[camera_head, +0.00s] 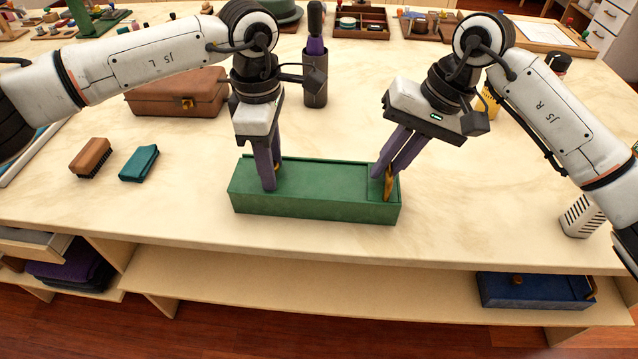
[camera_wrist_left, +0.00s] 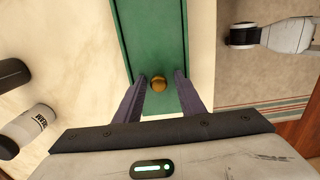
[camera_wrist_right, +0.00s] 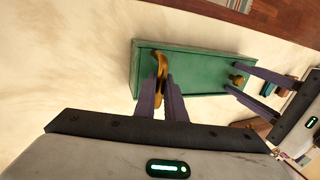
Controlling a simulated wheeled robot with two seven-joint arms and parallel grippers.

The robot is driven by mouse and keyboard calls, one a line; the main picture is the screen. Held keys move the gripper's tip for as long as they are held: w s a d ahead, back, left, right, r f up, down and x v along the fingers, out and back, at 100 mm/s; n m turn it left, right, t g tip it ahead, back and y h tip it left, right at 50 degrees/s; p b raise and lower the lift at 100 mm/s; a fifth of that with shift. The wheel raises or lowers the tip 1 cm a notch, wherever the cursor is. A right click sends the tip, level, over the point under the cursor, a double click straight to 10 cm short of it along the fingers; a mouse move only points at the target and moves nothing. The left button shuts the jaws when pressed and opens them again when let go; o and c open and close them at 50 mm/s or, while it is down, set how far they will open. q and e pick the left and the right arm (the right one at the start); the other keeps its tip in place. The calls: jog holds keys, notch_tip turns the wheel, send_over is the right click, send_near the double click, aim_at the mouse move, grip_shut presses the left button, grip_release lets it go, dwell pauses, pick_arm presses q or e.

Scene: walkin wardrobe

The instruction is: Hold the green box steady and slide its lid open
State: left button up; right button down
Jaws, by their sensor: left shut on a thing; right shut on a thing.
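The long green box (camera_head: 300,207) lies on the table in front of me, its flat green top with a raised rim facing up. My left gripper (camera_head: 270,185) is shut on the green box near its left end, fingers on either side. A brass knob (camera_wrist_left: 157,83) sits between these fingers in the left wrist view. My right gripper (camera_head: 384,185) is shut on a brass handle (camera_wrist_right: 161,66) at the right end of the box, its fingers leaning. A cross seam shows on the top near that end. I cannot tell whether the lid stands open.
A brown case (camera_head: 170,96) stands behind at left. A white perforated block (camera_head: 580,217) is at right. The table around the box is clear.

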pick_arm(q)
jog(key=shift+a+f, duration=0.35)
jog(key=shift+f, duration=0.35)
pick_arm(e)
jog(key=shift+r, duration=0.2)
pick_arm(q)
jog(key=shift+a, duration=7.05)
jog(key=shift+c, duration=1.1)
pick_arm(e)
jog(key=shift+d+f, duration=0.2)
jog(key=shift+f, duration=0.1)
pick_arm(q)
jog(key=o, duration=0.7)
jog(key=shift+c, duration=0.2)
jog(key=shift+d, duration=0.1)
jog(key=shift+s, duration=0.1)
pick_arm(e)
jog(key=shift+f, duration=0.1)
pick_arm(q)
jog(key=shift+r, duration=0.65)
pick_arm(e)
jog(key=shift+w, duration=0.15)
jog(key=shift+a, duration=0.2)
pick_arm(q)
notch_tip(320, 180, up, 6)
jog(key=shift+w, duration=0.2)
